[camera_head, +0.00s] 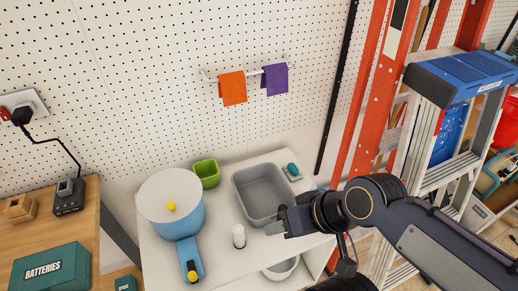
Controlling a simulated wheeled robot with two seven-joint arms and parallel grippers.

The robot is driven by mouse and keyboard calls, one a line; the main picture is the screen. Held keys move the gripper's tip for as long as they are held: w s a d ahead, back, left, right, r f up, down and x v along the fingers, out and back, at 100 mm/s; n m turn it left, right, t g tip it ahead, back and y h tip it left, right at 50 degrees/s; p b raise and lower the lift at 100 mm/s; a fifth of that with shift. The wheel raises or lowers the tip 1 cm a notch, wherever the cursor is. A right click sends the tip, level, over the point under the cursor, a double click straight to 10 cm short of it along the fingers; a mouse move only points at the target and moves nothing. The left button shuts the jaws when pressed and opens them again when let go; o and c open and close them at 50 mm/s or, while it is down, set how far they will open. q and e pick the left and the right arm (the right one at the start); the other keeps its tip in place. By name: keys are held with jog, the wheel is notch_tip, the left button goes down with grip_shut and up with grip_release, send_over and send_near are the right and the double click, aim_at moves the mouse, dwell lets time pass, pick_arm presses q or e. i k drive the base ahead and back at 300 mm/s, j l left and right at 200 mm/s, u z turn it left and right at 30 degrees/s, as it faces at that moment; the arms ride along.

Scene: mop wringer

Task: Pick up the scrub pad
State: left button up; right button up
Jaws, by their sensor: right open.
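A small teal block (292,169), which looks like the scrub pad, rests on a small pale dish at the back right of the white bench, just right of a grey basin. My right gripper (275,220) is open and appears empty. It reaches in from the right in front of the basin, nearer the camera than the teal block and apart from it. My left gripper is not in view.
The grey basin (262,193) stands beside a lime green tub (206,173), a white bottle (238,236) and a blue bucket-like device with a white top (171,195). Orange (232,88) and purple (275,79) cloths hang behind. A stepladder (440,130) stands right.

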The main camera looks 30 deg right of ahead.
aim_at(293, 174)
jog(key=z, duration=1.35)
jog(key=i+l, duration=0.1)
jog(key=l+u, duration=0.2)
jog(key=u, duration=0.15)
jog(key=i+l+u, duration=0.1)
jog(key=l+u, duration=0.15)
jog(key=u, duration=0.15)
jog(key=l+u, duration=0.2)
jog(key=u, duration=0.8)
